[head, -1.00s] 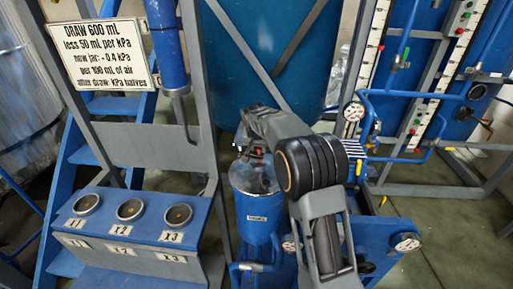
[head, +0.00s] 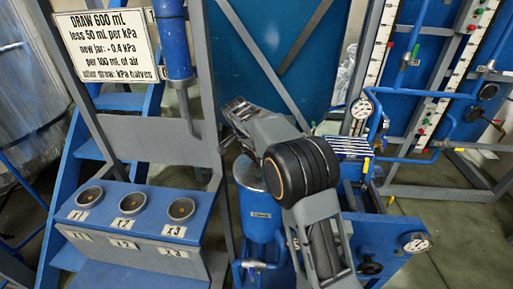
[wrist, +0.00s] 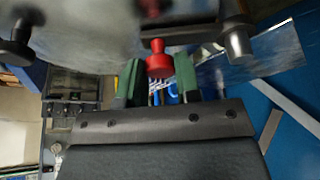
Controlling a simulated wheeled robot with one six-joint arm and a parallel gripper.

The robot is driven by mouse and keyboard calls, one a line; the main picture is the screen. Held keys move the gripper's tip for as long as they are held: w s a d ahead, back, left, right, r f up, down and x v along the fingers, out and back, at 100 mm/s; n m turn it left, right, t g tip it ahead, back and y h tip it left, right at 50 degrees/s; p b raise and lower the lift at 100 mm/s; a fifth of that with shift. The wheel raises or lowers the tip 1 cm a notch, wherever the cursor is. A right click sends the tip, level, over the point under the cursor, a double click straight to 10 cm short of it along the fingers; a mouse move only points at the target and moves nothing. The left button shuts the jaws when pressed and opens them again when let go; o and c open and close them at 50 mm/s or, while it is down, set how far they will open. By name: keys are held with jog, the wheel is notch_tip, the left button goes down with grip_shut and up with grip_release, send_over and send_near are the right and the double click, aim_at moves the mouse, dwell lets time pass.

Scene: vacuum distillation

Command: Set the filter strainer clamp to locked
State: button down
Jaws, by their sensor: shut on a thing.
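The filter strainer appears to be the blue canister (head: 260,212) with a small label, standing just left of my arm in the head view. Its top is partly hidden by my arm. My gripper (head: 238,112) is above and slightly left of the canister, tilted. In the wrist view, the green fingers of my gripper (wrist: 160,82) are closed around a red knob (wrist: 159,62). The knob seems to be the clamp's handle end. The clamp's body and its locked position cannot be made out clearly.
A blue console with three round sockets (head: 129,203) stands at the left, below a white sign (head: 112,39). A pressure gauge (head: 415,243) is at the lower right, with another gauge (head: 361,109) and blue pipes behind. A large blue tank (head: 285,60) is at the back.

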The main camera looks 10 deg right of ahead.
jog(key=shift+a, duration=0.15)
dwell(0.3)
jog(key=c, duration=1.1)
grip_release()
jog(key=shift+a, duration=0.1)
jog(key=shift+o, duration=1.4)
jog(key=p+v, duration=0.1)
jog(key=v, duration=1.2)
jog(key=shift+r, duration=0.4)
jog(key=shift+s, duration=0.1)
